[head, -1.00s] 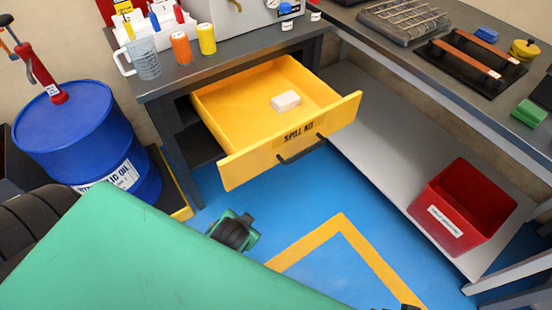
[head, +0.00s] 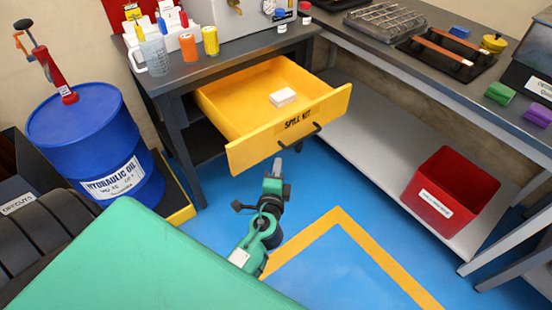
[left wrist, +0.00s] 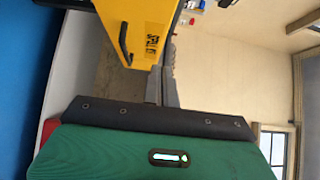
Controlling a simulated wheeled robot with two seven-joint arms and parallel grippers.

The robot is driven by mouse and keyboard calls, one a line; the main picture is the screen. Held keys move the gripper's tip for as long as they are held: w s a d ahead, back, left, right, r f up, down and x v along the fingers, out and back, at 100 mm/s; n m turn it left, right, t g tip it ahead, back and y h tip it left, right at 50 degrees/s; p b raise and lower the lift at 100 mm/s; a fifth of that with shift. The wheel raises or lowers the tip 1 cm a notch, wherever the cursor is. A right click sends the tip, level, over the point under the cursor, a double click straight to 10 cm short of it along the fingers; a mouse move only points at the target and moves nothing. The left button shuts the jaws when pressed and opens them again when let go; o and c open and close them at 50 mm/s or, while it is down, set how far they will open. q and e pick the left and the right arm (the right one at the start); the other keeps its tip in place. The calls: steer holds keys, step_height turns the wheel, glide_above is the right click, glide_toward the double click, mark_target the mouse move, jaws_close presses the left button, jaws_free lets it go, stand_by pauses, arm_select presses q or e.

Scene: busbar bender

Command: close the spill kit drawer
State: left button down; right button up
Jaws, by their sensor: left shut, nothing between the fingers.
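The yellow spill kit drawer (head: 290,124) stands pulled out from under the grey bench in the head view, with a small white block (head: 282,97) inside. Its dark handle (head: 299,136) is on the front, below the label SPILL KIT. My left gripper (head: 278,162) is shut and empty, just in front of and below the drawer front, near the handle. A gap seems to separate them. The left wrist view shows the drawer front (left wrist: 140,35) sideways, with the handle (left wrist: 124,43) and the shut grey fingers (left wrist: 162,88) close to it. My right gripper is not in view.
A blue hydraulic oil drum (head: 90,140) stands left of the bench. A red bin (head: 450,197) sits on the grey lower shelf (head: 375,150) at the right. The blue floor (head: 330,270) before the drawer is clear, with a yellow line.

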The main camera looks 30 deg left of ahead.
arm_select(q)
steer(key=p, duration=0.1)
glide_toward(275, 128)
steer(key=w+d, duration=0.1)
steer(key=w, duration=0.3)
steer(key=shift+w+a+p, duration=0.2)
steer(key=shift+w+a, duration=0.05)
steer(key=shift+a, duration=0.25)
steer(key=shift+w+a+p, duration=0.2)
steer(key=shift+w+a, duration=0.05)
steer(key=shift+a, duration=0.3)
steer(key=shift+w+a, duration=0.15)
steer(key=shift+a, duration=0.35)
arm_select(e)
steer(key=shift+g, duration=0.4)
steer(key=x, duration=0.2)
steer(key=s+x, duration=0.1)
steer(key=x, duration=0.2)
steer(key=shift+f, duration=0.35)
arm_select(q)
steer(key=shift+a, duration=0.1)
